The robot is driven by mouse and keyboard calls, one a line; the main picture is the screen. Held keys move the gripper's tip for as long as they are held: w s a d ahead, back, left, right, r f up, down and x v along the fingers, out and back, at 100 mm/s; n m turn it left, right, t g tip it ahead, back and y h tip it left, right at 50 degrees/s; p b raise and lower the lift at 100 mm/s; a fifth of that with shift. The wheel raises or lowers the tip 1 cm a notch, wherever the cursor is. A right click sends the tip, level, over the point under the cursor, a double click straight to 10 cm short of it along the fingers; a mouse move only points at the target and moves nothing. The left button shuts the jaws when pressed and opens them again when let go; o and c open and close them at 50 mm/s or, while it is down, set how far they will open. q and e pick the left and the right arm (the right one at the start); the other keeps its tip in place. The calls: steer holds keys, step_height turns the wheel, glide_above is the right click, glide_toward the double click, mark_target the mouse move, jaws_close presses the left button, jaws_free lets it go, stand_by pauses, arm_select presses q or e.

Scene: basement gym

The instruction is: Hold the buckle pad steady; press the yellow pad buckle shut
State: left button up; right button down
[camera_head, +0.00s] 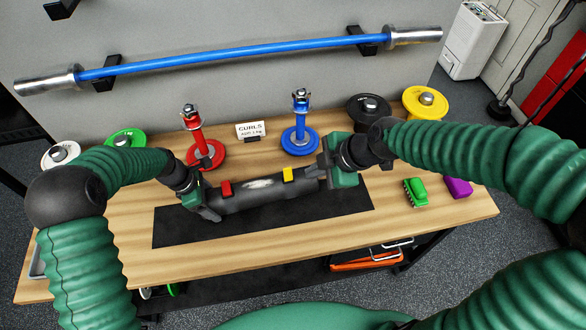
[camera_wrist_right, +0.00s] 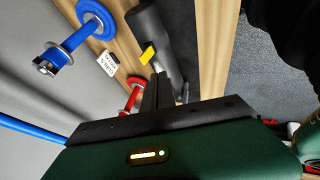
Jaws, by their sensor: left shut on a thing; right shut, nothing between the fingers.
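The black cylindrical buckle pad (camera_head: 247,200) lies lengthwise on a black mat on the bench. It carries a red buckle (camera_head: 226,188) toward its left end and a yellow buckle (camera_head: 288,174) right of its middle. My left gripper (camera_head: 208,207) is shut on the pad's left end. My right gripper (camera_head: 314,173) is shut and empty above the pad's right part, beside the yellow buckle. In the right wrist view the yellow buckle (camera_wrist_right: 148,55) stands out from the pad (camera_wrist_right: 150,28), close to my fingertips (camera_wrist_right: 157,75); contact is unclear.
Behind the pad stand a red dumbbell post (camera_head: 196,130), a blue one (camera_head: 300,125) and a small sign (camera_head: 250,130). Weight plates line the back. The bench's front strip is clear.

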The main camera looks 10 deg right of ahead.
glide_toward(286, 174)
step_height(286, 174, down, 3)
steer(key=s+a, duration=0.2)
steer(key=w, duration=0.1)
steer(key=w+f, duration=0.1)
steer(key=w, duration=0.1)
steer(key=shift+w+a+f, duration=0.1)
steer(key=shift+w+f, duration=0.05)
steer(key=shift+w, duration=0.4)
